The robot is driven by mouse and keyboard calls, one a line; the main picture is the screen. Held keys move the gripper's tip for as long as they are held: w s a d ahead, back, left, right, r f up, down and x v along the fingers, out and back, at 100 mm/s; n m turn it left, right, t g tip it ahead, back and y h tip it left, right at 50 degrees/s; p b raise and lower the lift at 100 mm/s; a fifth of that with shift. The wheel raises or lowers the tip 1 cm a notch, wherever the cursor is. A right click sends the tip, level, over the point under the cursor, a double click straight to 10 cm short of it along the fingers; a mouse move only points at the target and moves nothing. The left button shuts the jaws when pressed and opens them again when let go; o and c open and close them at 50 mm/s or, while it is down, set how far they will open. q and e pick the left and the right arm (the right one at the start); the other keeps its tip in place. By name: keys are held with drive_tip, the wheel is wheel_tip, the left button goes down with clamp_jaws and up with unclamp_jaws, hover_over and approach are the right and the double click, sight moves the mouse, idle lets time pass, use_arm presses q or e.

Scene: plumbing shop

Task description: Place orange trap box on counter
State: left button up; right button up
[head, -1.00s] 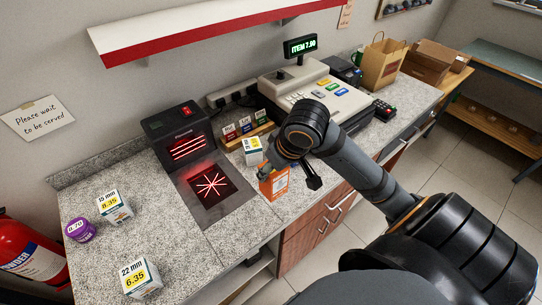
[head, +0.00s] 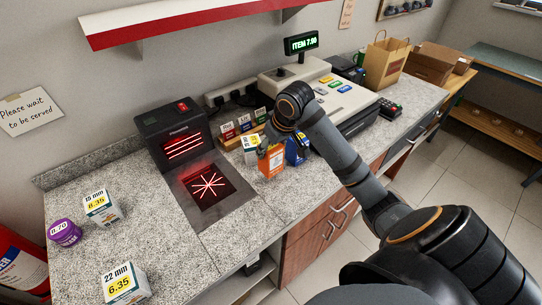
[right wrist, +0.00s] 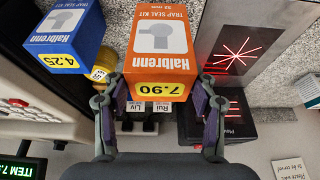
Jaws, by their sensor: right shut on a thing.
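The orange trap box (head: 271,163), labelled 7.90, is between the fingers of my right gripper (head: 268,146), just right of the scanner plate. In the right wrist view the orange box (right wrist: 158,40) fills the middle, with my right gripper (right wrist: 160,100) shut on its sides. The box looks upright, low over or on the granite counter (head: 230,240); I cannot tell whether its base touches. My left gripper is not in view.
A blue box (head: 297,149) stands close to the right of the orange one, a white box (head: 250,148) behind left. The scanner (head: 178,137) and its glowing plate (head: 236,212) lie left. The register (head: 345,103) is right.

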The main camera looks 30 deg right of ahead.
drive_tip(key=shift+w+d+f, duration=0.1)
drive_tip(key=shift+w+f, duration=0.15)
drive_tip(key=x, duration=0.1)
drive_tip(key=p+x, duration=0.1)
drive_tip(key=x, duration=0.1)
drive_tip(key=shift+s+d+f, duration=0.2)
drive_tip(key=shift+s+f, duration=0.05)
drive_tip(key=shift+f, duration=0.15)
drive_tip(key=shift+s+f, duration=0.1)
drive_tip(key=shift+f, duration=0.1)
drive_tip(key=o, duration=1.3)
drive_tip(key=shift+f, duration=0.1)
drive_tip(key=v, duration=1.2)
drive_tip(key=shift+b, duration=0.35)
